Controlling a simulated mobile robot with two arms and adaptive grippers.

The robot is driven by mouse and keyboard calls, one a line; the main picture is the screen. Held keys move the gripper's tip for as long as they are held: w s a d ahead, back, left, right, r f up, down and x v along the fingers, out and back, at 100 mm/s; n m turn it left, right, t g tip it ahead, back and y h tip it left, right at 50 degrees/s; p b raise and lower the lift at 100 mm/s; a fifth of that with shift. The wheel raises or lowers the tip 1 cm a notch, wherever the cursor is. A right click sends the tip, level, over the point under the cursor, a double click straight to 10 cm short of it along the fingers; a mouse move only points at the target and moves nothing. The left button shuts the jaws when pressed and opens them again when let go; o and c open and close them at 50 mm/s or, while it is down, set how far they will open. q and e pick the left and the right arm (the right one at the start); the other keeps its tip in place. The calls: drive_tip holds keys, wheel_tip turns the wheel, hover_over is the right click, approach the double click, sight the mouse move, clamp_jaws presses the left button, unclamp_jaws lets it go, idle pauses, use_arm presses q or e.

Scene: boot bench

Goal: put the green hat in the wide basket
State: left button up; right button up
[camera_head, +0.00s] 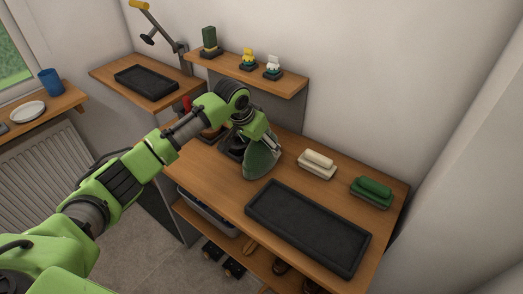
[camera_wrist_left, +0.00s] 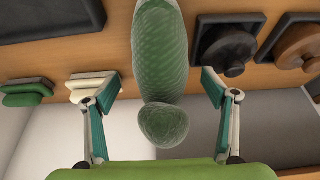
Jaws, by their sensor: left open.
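The green hat (camera_head: 262,162) stands on the wooden bench top, left of the black tray. In the left wrist view the knitted green hat (camera_wrist_left: 160,50) with its round pompom (camera_wrist_left: 163,125) is between the spread fingers. My left gripper (camera_head: 266,138) is at the hat's upper part. It is open, and gaps show between the hat and both fingertips in the wrist view (camera_wrist_left: 160,88). A pale grey bin (camera_head: 207,213), possibly the wide basket, is on the shelf under the bench, partly hidden by the bench top. My right gripper is not in view.
A long black tray (camera_head: 308,228) lies at the bench front. A cream brush (camera_head: 318,160) and a green brush (camera_head: 372,190) are at the back right. Dark round items are close beside the hat (camera_wrist_left: 225,48). A wall shelf (camera_head: 285,85) is above. Shoes (camera_head: 232,267) are below.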

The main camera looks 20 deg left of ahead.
use_arm(q)
drive_tip(key=shift+p+x, duration=0.35)
drive_tip(key=shift+x, duration=1.5)
drive_tip(key=shift+s+a, duration=0.2)
drive_tip(key=c, duration=1.2)
drive_tip(key=shift+c, duration=0.6)
drive_tip(key=shift+r, duration=0.15)
